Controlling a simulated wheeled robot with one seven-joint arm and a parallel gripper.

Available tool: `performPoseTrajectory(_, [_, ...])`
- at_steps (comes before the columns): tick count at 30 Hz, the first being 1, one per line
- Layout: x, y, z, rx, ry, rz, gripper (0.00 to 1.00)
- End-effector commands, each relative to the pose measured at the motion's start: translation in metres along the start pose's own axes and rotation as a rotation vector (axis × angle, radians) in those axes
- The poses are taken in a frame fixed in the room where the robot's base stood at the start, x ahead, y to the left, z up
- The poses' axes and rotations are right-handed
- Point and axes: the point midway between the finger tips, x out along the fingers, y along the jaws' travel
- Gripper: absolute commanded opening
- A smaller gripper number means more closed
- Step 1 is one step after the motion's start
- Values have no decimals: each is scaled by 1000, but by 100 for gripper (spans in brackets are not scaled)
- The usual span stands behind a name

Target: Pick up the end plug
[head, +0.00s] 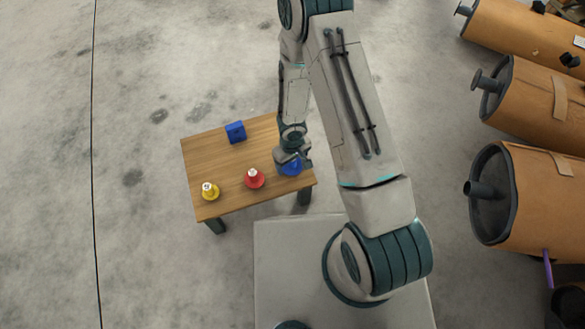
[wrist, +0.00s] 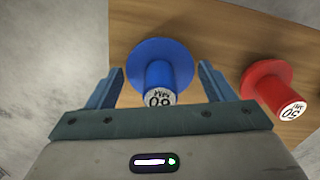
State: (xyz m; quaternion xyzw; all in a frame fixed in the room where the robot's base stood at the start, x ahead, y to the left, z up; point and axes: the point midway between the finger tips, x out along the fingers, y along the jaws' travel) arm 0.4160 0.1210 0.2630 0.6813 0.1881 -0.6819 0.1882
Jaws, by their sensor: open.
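Three flanged plugs with lettered white end faces stand on a small wooden table (head: 222,160). The blue plug (head: 291,169) is at the table's right side, partly hidden under my gripper (head: 292,160). In the wrist view the blue plug (wrist: 158,72) lies between the two fingers of my open gripper (wrist: 161,70), with gaps on both sides; I cannot tell the height gap. The red plug (head: 254,179) stands left of it and shows at the right in the wrist view (wrist: 272,88). The yellow plug (head: 210,192) is near the table's front left corner.
A blue block (head: 236,132) sits at the table's back edge. Large brown mufflers (head: 545,200) with dark end caps lie along the right side, away from the table. The concrete floor (head: 140,120) left of the table is clear.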

Motion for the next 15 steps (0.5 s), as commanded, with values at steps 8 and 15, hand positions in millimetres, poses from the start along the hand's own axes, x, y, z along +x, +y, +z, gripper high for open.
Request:
performPoseTrajectory(8, [2, 0, 0, 1, 1, 0, 75])
performPoseTrajectory(15, [2, 0, 0, 0, 1, 0, 42])
